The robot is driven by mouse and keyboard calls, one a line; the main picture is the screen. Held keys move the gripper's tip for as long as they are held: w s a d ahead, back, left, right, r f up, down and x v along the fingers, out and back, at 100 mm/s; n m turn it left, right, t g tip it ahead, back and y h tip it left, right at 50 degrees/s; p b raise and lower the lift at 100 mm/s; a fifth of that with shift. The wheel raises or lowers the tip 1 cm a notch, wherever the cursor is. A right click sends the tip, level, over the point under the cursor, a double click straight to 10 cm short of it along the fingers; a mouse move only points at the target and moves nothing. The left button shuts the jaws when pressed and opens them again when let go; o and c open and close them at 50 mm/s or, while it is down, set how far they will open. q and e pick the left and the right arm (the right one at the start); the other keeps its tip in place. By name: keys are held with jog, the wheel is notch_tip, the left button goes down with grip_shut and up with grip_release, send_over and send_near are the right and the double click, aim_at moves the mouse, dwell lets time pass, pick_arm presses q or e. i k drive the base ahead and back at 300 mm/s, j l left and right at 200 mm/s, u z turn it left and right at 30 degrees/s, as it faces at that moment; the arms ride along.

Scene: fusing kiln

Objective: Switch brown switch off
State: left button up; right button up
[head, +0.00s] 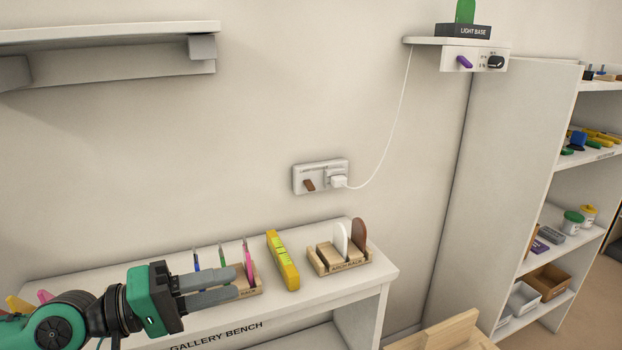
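The brown switch (309,185) is a small tilted rocker at the left of a white wall outlet plate (298,181). A white plug (339,182) sits in the socket to its right. My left gripper (237,282) is low in the head view, over the bench, below and to the left of the switch and apart from it. Its two grey fingers lie close together, and I cannot tell whether they are fully shut. Nothing shows held between them. My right gripper is not in view.
The gallery bench (375,273) below holds a rack with coloured tools behind my fingers, a yellow level (282,260) and an arch rack (342,267). A white cord (398,115) runs from the plug to a shelf (425,41) with a purple switch (464,62). Wall around the outlet is clear.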

aim_at(310, 185)
jog(key=i, duration=1.55)
